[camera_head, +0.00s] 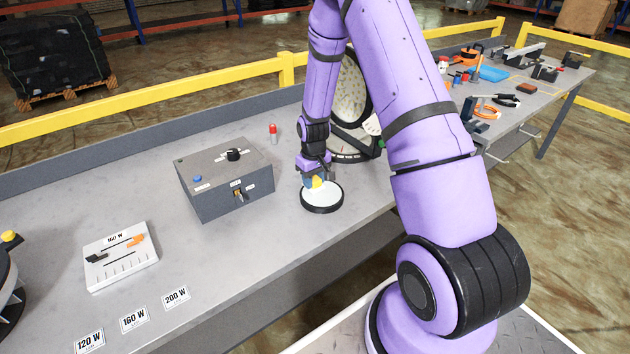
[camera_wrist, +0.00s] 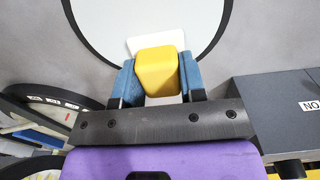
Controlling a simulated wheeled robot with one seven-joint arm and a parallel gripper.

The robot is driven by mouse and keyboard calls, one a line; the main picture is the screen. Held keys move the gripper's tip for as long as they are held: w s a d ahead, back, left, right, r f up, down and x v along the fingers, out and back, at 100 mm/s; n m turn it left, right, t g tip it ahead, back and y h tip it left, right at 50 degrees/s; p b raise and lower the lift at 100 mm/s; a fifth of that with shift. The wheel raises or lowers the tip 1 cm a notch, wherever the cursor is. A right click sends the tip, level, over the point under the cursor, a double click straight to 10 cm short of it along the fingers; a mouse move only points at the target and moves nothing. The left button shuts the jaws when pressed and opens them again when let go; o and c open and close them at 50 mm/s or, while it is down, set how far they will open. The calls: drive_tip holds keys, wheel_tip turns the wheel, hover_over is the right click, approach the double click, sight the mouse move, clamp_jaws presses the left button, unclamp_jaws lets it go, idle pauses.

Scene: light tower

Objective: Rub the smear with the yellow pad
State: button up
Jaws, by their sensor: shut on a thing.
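My gripper (camera_head: 314,177) points down over a round white disc with a black rim (camera_head: 322,199) on the grey bench. Its blue fingers are shut on the yellow pad (camera_head: 317,184). In the wrist view the yellow pad (camera_wrist: 157,70) sits between both fingers (camera_wrist: 157,82), with a white piece (camera_wrist: 150,43) showing just behind it. The white disc (camera_wrist: 110,25) fills the top middle of that view. I cannot tell whether the pad touches the disc. No smear can be made out on the visible part of the disc.
A grey box with knobs (camera_head: 225,180) stands left of the disc. A red-and-white cylinder (camera_head: 273,132) stands behind. A large dial disc (camera_head: 350,95) is close behind my arm. A white tray (camera_head: 120,258) and several watt labels (camera_head: 134,319) lie front left. The bench between is clear.

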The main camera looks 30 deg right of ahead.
sight(323, 194)
drive_tip(key=shift+s+d, duration=0.1)
drive_tip(key=shift+s, duration=1.85)
drive_tip(key=shift+d+f, duration=0.15)
drive_tip(key=shift+d, duration=0.05)
drive_tip(key=shift+w, duration=2.05)
drive_tip(key=shift+s, duration=2.2)
drive_tip(key=shift+w+r, duration=0.1)
drive_tip(key=shift+r, duration=2.9)
